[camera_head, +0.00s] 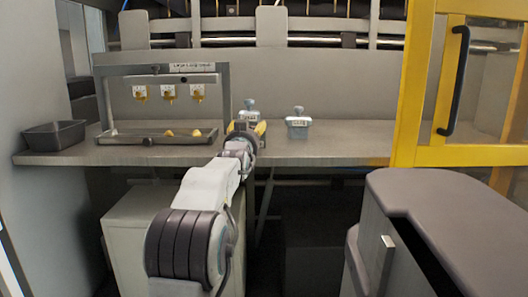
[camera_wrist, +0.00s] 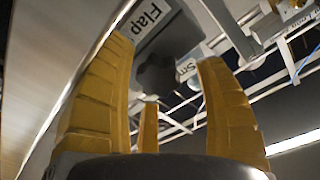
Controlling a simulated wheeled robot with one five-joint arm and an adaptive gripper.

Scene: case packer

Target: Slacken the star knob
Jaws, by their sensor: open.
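A dark grey star knob (camera_wrist: 158,72) shows in the wrist view on a grey block (camera_wrist: 180,40) with a white label reading "Flap". It appears between the yellow fingers of my gripper (camera_wrist: 166,58), which are spread apart and empty. I cannot tell whether any finger touches the knob. In the head view my gripper (camera_head: 246,129) is at the shelf's front, in front of the left knobbed block (camera_head: 248,115), and partly hides it. A second knobbed block (camera_head: 298,123) with a label stands on the shelf just right of it.
A grey shelf (camera_head: 345,148) carries the blocks. A metal frame (camera_head: 222,90) with several hanging yellow pieces and a tray (camera_head: 120,139) stands at left, beside a dark bin (camera_head: 54,135). A yellow-framed door (camera_head: 408,100) stands at right. The shelf right of the second block is clear.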

